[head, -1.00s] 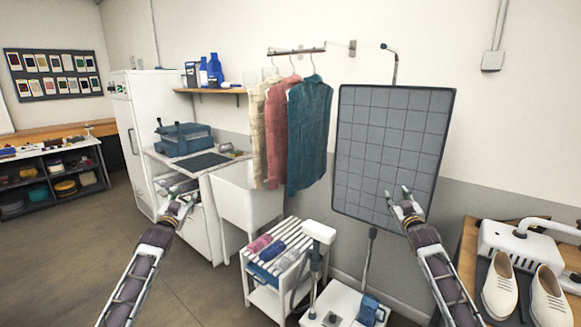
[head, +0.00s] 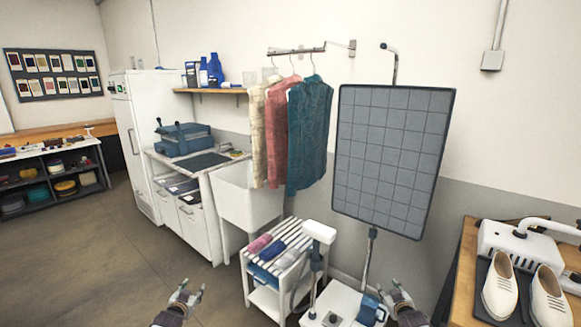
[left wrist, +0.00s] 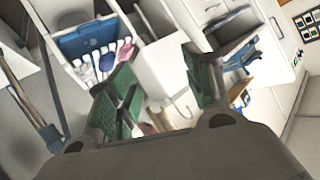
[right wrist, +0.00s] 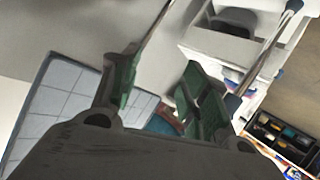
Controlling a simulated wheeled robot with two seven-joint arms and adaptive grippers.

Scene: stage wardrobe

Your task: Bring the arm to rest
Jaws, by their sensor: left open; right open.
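My left gripper (head: 187,293) is low at the bottom of the head view, over the floor left of the slatted rack. It is open and empty, and its green-padded fingers stand apart in the left wrist view (left wrist: 165,95). My right gripper (head: 393,292) is low in front of the steamer base and below the grid board. It is open and empty, with its fingers apart in the right wrist view (right wrist: 160,85). Most of both arms is out of the head view.
A slatted rack (head: 250,266) with rolled cloths and a white steamer base (head: 340,300) stand between my grippers. A grid board (head: 390,155) is behind. Shirts (head: 310,130) hang above a white sink (head: 245,200). Shoes (head: 499,285) lie on the right bench. Floor at left is clear.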

